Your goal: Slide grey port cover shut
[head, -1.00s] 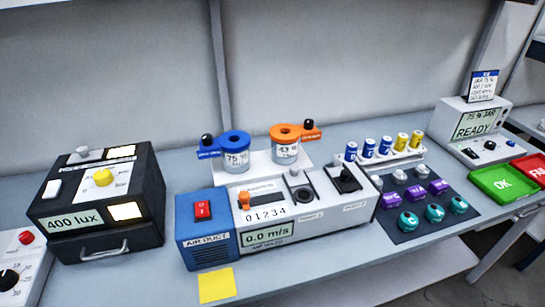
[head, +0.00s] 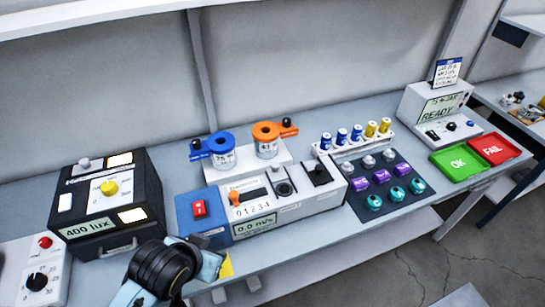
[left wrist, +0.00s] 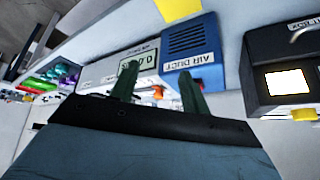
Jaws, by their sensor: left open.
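The white duct unit (head: 300,205) with its blue AIR DUCT end (head: 203,217) stands mid-bench. On its top is a dark round port (head: 284,188), which looks uncovered. The small grey port cover (head: 278,173) appears to sit just behind it. A black cover (head: 319,175) with a knob is on the port to its right. My left gripper (left wrist: 158,88) is open and empty in the left wrist view, its two fingers apart before the duct unit. In the head view my left arm is at the bench front, left of the unit; its fingertips are not clear. My right gripper is not in view.
An orange lever (head: 235,198) is left of the ports. Blue and orange sensor pots (head: 221,146) stand behind on a white stand.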

